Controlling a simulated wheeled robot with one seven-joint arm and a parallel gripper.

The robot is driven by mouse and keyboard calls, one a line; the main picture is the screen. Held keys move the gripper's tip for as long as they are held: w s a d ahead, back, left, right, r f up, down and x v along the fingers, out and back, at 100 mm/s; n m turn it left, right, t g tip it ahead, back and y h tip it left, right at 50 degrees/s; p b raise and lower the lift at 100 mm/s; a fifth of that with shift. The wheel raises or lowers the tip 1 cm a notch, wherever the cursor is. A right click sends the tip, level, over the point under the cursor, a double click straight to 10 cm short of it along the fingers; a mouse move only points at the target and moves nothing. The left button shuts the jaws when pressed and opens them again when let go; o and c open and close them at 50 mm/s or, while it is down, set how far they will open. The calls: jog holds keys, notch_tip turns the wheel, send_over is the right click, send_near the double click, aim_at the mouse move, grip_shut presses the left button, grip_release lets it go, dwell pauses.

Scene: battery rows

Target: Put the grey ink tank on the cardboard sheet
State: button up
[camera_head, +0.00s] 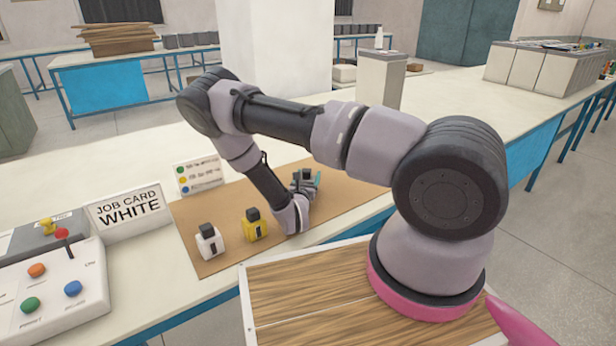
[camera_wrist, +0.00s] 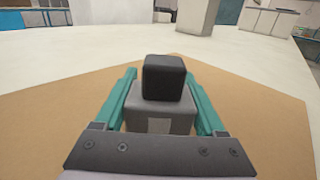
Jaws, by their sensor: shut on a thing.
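The grey ink tank (camera_wrist: 158,122) with its black cap (camera_wrist: 164,79) is between the teal fingers of my gripper (camera_wrist: 164,110) in the wrist view. My gripper is shut on it. In the head view my gripper (camera_head: 306,180) is over the right part of the tan cardboard sheet (camera_head: 225,262), and the tank (camera_head: 303,184) shows partly behind it. The tank looks upright and over the sheet. I cannot tell whether its base touches the sheet. The sheet also fills much of the wrist view (camera_wrist: 50,120).
A white tank (camera_head: 208,242) and a yellow tank (camera_head: 255,226) stand on the sheet to the left of my gripper. A job card reading WHITE (camera_head: 128,211), a colour legend card (camera_head: 199,175) and a button box (camera_head: 55,285) stand further left. Bare sheet surrounds the held tank.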

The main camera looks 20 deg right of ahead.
jog(key=o, duration=1.4)
jog(key=shift+o, duration=0.5)
